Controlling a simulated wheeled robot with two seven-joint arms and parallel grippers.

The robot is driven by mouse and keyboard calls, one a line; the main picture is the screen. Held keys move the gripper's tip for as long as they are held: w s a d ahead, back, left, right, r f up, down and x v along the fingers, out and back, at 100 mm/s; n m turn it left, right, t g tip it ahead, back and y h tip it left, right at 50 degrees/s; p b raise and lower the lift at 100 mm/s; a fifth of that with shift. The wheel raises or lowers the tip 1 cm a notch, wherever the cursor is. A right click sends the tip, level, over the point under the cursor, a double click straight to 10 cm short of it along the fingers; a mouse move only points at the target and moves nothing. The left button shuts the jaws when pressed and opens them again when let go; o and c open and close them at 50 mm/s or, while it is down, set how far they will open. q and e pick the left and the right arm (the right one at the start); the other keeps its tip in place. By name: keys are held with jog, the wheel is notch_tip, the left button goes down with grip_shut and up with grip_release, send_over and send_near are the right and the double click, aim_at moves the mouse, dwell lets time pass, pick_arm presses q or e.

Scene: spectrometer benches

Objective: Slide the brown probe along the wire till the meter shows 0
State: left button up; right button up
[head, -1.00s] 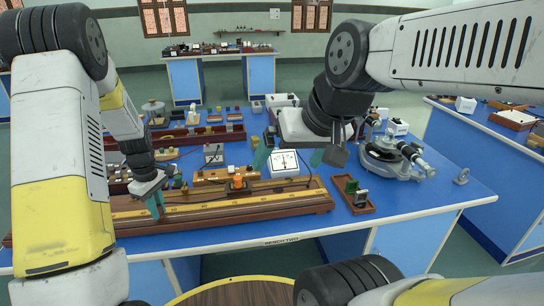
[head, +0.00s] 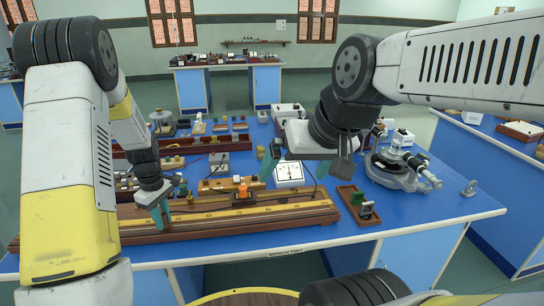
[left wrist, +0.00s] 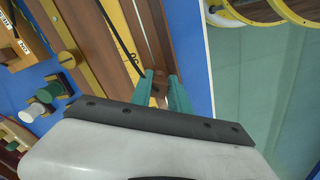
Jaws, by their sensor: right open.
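A long wooden board (head: 225,222) with a yellow scale strip lies along the bench's front; the wire is too fine to make out. My left gripper (head: 160,224) is low over the board's left part, left of that block. In the left wrist view its teal fingers (left wrist: 161,80) stand slightly apart, with a dark brown patch between them; I cannot tell whether it is the probe. The white meter (head: 288,174) stands behind the board, its needle near upright, its figures unreadable. My right gripper (head: 297,168) is open above it.
A small wooden tray (head: 372,219) with green and grey pieces lies right of the board. A round grey instrument (head: 395,175) with a telescope tube stands behind it. A black cable (left wrist: 128,48) runs along the board near my left fingers.

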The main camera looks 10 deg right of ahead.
pick_arm(q)
jog(key=shift+o, duration=0.5)
jog(key=shift+f, duration=0.1)
jog(key=shift+w, duration=0.1)
jog(key=shift+r, duration=0.2)
jog(key=shift+r, duration=0.35)
notch_tip(320, 180, up, 6)
jog(key=shift+r, duration=0.15)
jog(key=s+d+r+m+t+h, duration=0.1)
jog(key=s+d+r+m+t, duration=0.15)
jog(key=s+r, duration=0.4)
jog(key=s+d+r+m+t+h, duration=0.1)
jog(key=s+r+m, duration=0.25)
jog(key=r, duration=0.65)
jog(key=s+d+r+m+t, duration=0.1)
jog(key=s+r+m, duration=0.1)
jog(key=s, duration=0.5)
jog(key=s+d+r+m+t, duration=0.1)
jog(key=s+r+m, duration=0.2)
jog(key=s, duration=0.4)
jog(key=shift+s+d+m+t, duration=0.15)
jog(key=shift+d+m+t, duration=0.2)
jog(key=shift+m, duration=0.25)
